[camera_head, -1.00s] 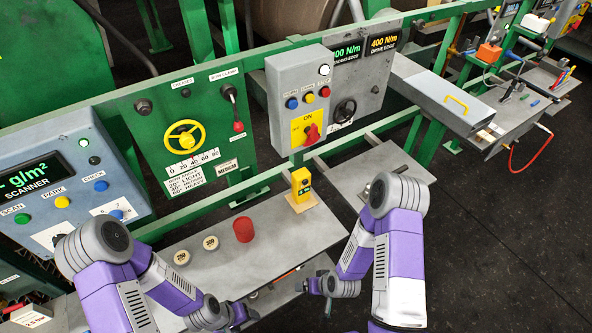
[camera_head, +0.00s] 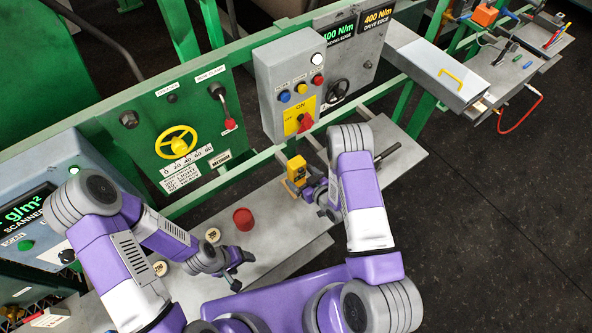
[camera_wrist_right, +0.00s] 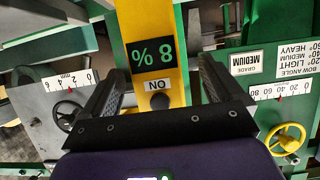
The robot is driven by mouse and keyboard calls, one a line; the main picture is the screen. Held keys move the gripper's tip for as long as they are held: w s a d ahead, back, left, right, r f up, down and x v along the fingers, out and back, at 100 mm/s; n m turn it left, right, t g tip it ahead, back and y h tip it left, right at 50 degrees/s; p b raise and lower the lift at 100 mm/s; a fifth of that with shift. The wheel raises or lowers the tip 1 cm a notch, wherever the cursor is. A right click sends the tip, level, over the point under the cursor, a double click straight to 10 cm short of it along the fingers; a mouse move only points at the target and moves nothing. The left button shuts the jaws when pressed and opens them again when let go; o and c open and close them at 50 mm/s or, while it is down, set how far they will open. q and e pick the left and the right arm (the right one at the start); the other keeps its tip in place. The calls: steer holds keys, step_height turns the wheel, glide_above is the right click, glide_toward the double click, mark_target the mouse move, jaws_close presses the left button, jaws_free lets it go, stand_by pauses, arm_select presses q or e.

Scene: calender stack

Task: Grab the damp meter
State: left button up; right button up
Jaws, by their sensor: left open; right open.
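The damp meter (camera_head: 296,168) is a yellow upright device on the grey shelf (camera_head: 268,246). In the right wrist view the meter (camera_wrist_right: 152,30) shows a dark screen reading 8 % in green, upside down, and an ON label. My right gripper (camera_head: 308,187) is at the meter, which hides part of it. In the right wrist view its two dark fingers (camera_wrist_right: 158,85) stand apart, one on each side of the meter's yellow body, with gaps visible. My left gripper (camera_head: 240,268) is open and empty above the shelf, left of the meter.
A grey control box (camera_head: 290,85) with a red knob is behind the meter. A grey case (camera_head: 438,72) is at the right.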

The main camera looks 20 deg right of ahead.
steer(key=shift+p+x, duration=0.3)
steer(key=shift+x, duration=1.9)
steer(key=shift+w+d+r, duration=0.2)
steer(key=shift+r, duration=0.1)
steer(key=c, duration=1.4)
